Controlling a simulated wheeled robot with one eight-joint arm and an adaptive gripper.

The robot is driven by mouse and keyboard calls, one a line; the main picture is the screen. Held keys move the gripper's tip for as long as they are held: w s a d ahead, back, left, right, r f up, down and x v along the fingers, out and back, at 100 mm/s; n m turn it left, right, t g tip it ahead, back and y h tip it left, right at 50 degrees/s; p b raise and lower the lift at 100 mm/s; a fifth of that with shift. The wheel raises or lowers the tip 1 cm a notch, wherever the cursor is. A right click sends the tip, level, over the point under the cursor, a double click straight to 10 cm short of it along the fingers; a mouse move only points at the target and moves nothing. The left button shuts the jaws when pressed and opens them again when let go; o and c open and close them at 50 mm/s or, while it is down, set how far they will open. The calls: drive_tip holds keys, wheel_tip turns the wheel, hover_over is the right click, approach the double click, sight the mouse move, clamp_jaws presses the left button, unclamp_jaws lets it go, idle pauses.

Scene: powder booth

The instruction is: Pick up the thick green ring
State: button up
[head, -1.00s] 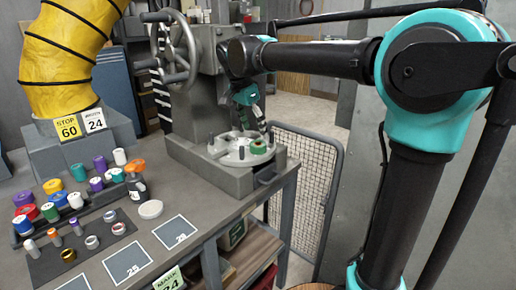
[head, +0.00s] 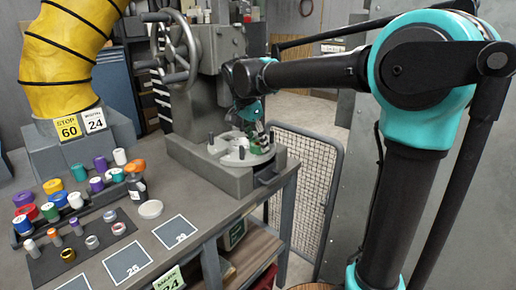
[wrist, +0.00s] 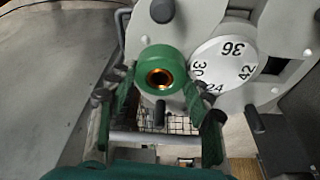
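The thick green ring (wrist: 162,64) sits on the round grey plate of the machine in the wrist view, with a copper-coloured bore at its centre. My gripper (wrist: 163,84) reaches toward it with its fingers spread, one to the left and one to the right of the ring. The fingertips are close to the ring's sides; I cannot tell whether they touch it. In the head view my gripper (head: 258,138) is low over the plate and largely covers the ring.
A white numbered dial (wrist: 224,64) lies right of the ring, and dark pegs stand around the plate. The grey machine (head: 195,90) rises behind. Several coloured spools and small rings stand on the bench at left. A mesh panel (head: 300,175) stands right of the machine.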

drive_tip(key=c, duration=0.7)
drive_tip(key=shift+c, duration=0.2)
drive_tip(key=shift+r, duration=0.1)
